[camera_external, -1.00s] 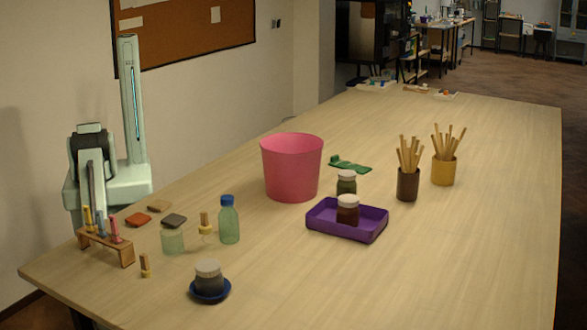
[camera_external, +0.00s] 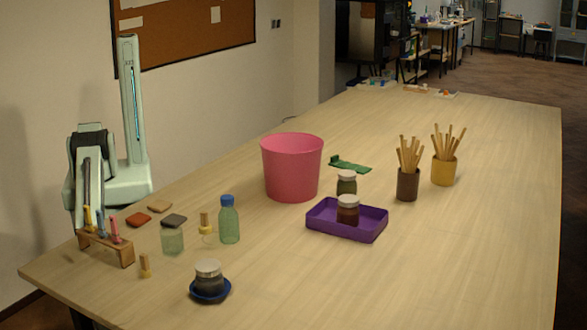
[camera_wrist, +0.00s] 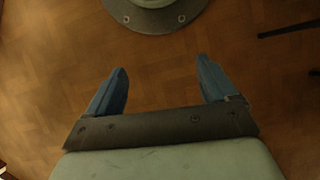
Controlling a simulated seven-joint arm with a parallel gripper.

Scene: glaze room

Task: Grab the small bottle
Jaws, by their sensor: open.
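A green translucent bottle with a blue cap (camera_external: 229,222) stands upright on the table, left of the pink bucket. A smaller, pale bottle-like item with a tan top (camera_external: 206,228) stands just left of it. I cannot tell for sure which of these is the small bottle. My gripper (camera_wrist: 160,72) is open in the wrist view, its two blue fingers wide apart with only floor visible between them. No bottle shows in the wrist view.
The pink bucket (camera_external: 291,168), purple tray (camera_external: 344,232) with jars and brush cups (camera_external: 408,184) stand further right. A wooden rack (camera_external: 106,247), green glass (camera_external: 172,241), tan-topped piece (camera_external: 145,266) and jar on a blue dish (camera_external: 210,292) surround the bottles. The right front table is clear.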

